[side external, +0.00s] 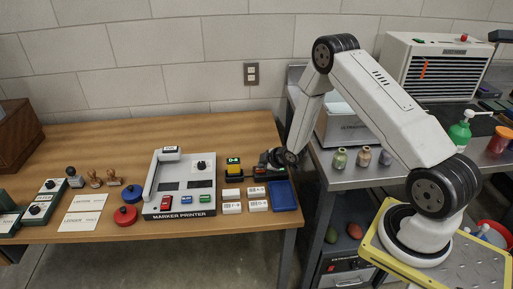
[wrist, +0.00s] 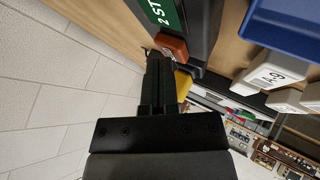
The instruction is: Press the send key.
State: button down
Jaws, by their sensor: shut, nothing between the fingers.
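My gripper (side external: 268,158) is shut and empty, at the back right of the wooden table. In the wrist view its closed fingers (wrist: 159,62) reach to an orange-red key (wrist: 172,46) on a dark unit with a green label (wrist: 162,12) reading "2 ST". The fingertips overlap the key's edge in the picture; I cannot tell whether they touch it. I cannot read any word "send" on the key. In the side view the dark unit (side external: 262,171) lies just under my gripper, partly hidden. A second unit with a green "D-6" label (side external: 233,160) stands left of it.
The marker printer (side external: 180,215) with red, blue and green keys stands left. White labelled blocks (side external: 231,208) and a blue tray (side external: 283,196) lie in front of the unit. Stamps and red and blue round pads (side external: 126,216) lie farther left. The wall is close behind.

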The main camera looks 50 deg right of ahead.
aim_at(262, 169)
jog(key=shift+f, duration=0.2)
jog(key=shift+r, duration=0.1)
dwell(0.5)
jog(key=shift+r, duration=0.8)
jog(key=shift+r, duration=2.5)
